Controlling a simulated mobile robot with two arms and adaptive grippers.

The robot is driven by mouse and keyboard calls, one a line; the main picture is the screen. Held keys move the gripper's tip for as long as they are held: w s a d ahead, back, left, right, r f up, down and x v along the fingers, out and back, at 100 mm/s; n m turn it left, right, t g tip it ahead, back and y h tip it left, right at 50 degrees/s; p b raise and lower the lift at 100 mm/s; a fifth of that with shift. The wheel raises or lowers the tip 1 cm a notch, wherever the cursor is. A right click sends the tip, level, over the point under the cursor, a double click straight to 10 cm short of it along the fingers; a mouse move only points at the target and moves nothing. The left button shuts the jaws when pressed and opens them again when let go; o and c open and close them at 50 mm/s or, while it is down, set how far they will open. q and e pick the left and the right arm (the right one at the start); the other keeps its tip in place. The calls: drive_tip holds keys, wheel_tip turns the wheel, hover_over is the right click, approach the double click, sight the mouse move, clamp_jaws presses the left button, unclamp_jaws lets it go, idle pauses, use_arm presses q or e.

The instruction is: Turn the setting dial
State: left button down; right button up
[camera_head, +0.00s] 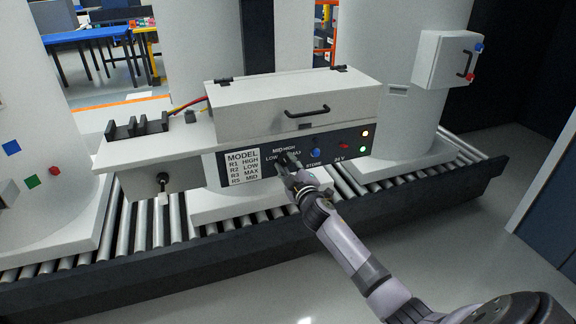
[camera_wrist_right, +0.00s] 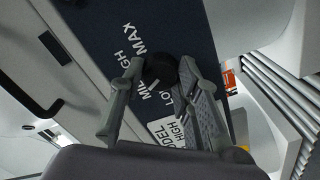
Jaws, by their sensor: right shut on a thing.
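The setting dial (camera_wrist_right: 161,70) is a round black knob on a dark panel (camera_head: 330,148), with LOW, MID, HIGH and MAX printed around it. A pale mark on the knob points roughly toward the MID lettering; its exact setting is hard to tell. My right gripper (camera_head: 286,167) is at the panel, its two fingers shut on opposite sides of the dial. The gripper partly hides the dial in the head view. A white MODEL card (camera_head: 242,168) left of the dial reads R1 HIGH, R2 LOW, R3 MAX, R5 MID. My left gripper is out of view.
A lidded box with a black handle (camera_head: 307,112) is above the panel. A roller conveyor (camera_head: 180,222) runs underneath, and white tanks stand around.

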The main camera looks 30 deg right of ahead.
drive_tip(key=n, duration=0.4)
drive_tip(key=shift+n, duration=0.3)
drive_tip(key=n, duration=0.4)
drive_tip(key=shift+n, duration=0.4)
drive_tip(key=o, duration=1.2)
drive_tip(key=shift+c, duration=0.2)
drive_tip(key=v, duration=1.2)
